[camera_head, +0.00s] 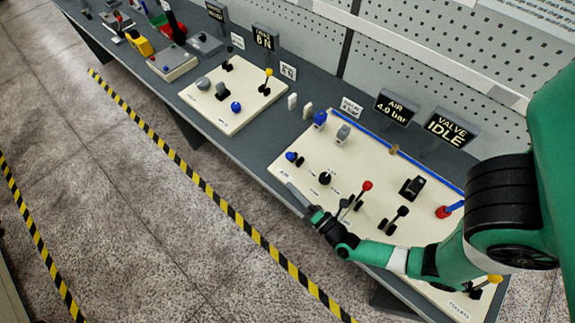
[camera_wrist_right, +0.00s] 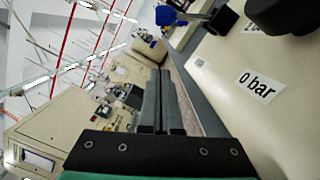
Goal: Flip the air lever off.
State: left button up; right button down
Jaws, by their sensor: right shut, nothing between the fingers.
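My right gripper (camera_head: 316,213) is shut and empty at the front edge of the large cream panel (camera_head: 320,150). In the wrist view its closed fingers (camera_wrist_right: 160,100) point away from the camera. A red-knobbed lever (camera_head: 366,186) stands just right of the gripper, apart from the fingertips. A black-handled lever (camera_head: 402,212) is farther right, and a blue-handled lever on a red base (camera_head: 447,210) is near the right end. The sign above reads AIR 4.0 bar (camera_head: 394,108). I cannot tell which lever is the air lever. My left gripper is not in view.
A "0 bar" label (camera_wrist_right: 260,86) lies on the panel. A blue knob (camera_head: 291,156) and black round knob (camera_head: 325,178) sit left of the red-knobbed lever. A VALVE IDLE sign (camera_head: 450,127) stands behind. The floor in front is clear past the striped tape (camera_head: 240,228).

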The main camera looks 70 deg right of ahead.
aim_at(290, 156)
jog(key=b+x, duration=0.2)
jog(key=x, duration=0.5)
jog(key=shift+w+d+f, duration=0.1)
jog(key=shift+w+d, duration=0.15)
jog(key=shift+s+d+r, duration=0.75)
jog(key=shift+s+d, duration=0.2)
jog(key=shift+s, duration=0.05)
jog(key=shift+s+d+r, duration=0.15)
jog(key=shift+s+d, duration=0.05)
jog(key=shift+s, duration=0.1)
jog(key=shift+r, duration=0.1)
